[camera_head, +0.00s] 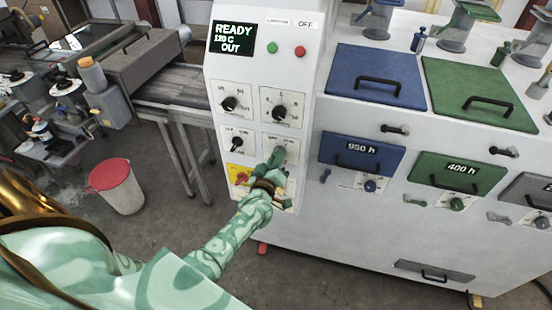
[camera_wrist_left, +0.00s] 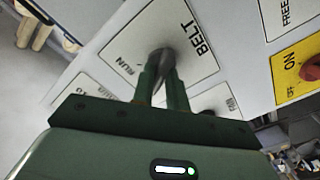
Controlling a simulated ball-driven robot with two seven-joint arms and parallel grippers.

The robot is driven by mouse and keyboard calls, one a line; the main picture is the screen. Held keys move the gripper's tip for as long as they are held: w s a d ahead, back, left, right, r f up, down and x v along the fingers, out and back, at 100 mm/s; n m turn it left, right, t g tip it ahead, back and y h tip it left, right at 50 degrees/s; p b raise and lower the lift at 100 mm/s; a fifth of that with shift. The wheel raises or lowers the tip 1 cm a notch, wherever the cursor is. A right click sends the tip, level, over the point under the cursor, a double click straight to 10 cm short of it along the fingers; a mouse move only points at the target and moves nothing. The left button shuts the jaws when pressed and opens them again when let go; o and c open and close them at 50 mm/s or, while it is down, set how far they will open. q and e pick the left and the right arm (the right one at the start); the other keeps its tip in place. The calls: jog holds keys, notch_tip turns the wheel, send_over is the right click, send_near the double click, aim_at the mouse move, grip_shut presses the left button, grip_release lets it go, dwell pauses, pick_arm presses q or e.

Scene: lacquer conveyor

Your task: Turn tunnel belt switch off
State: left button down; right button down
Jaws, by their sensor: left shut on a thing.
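The belt switch plate (camera_wrist_left: 205,35) is a white plate marked BELT and RUN in the left wrist view. Its dark knob (camera_wrist_left: 165,57) sits between my left gripper's fingertips (camera_wrist_left: 162,72), which are shut on it. Which mark the knob points at is hard to tell because the fingers cover much of it. In the head view my left gripper (camera_head: 276,160) reaches up to the same plate (camera_head: 288,142) on the white control panel and hides the knob. My right gripper is not in view.
A yellow ON/OFF plate with a red knob (camera_wrist_left: 312,68) is close beside. Other dark knobs (camera_head: 230,103) (camera_head: 280,112) (camera_head: 236,144) surround the gripper. The display (camera_head: 233,38) reads READY. A red-lidded bin (camera_head: 122,190) stands left; blue and green lidded tanks (camera_head: 375,76) stand right.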

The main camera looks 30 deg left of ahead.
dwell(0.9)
pick_arm(q)
jog(key=c, duration=1.5)
grip_release()
jog(key=shift+a, duration=0.1)
jog(key=shift+o, duration=0.2)
jog(key=v, duration=1.6)
jog(key=shift+s, duration=0.1)
